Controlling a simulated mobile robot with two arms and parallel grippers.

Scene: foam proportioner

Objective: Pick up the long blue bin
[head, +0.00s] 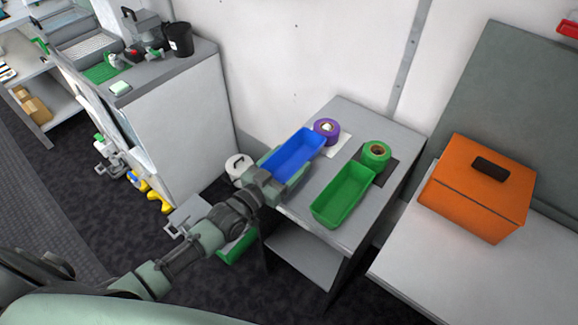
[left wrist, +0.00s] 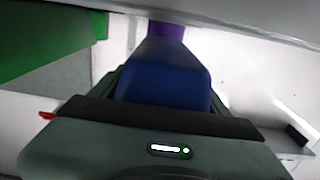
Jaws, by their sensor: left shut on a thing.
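The long blue bin (head: 294,152) is at the left side of the small grey table (head: 345,228) in the head view. My left gripper (head: 277,182) is at the bin's near end and is shut on it. In the left wrist view the bin's dark blue end (left wrist: 162,82) sits between the fingers of the left gripper (left wrist: 160,100). I cannot tell whether the bin touches the tabletop. My right gripper is not in view.
A green bin (head: 343,196) stands to the right on the same table. Purple tape (head: 327,130) and green tape (head: 375,155) lie behind the bins. An orange box (head: 478,187) is on the bench at right. A grey cabinet (head: 185,120) stands at left.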

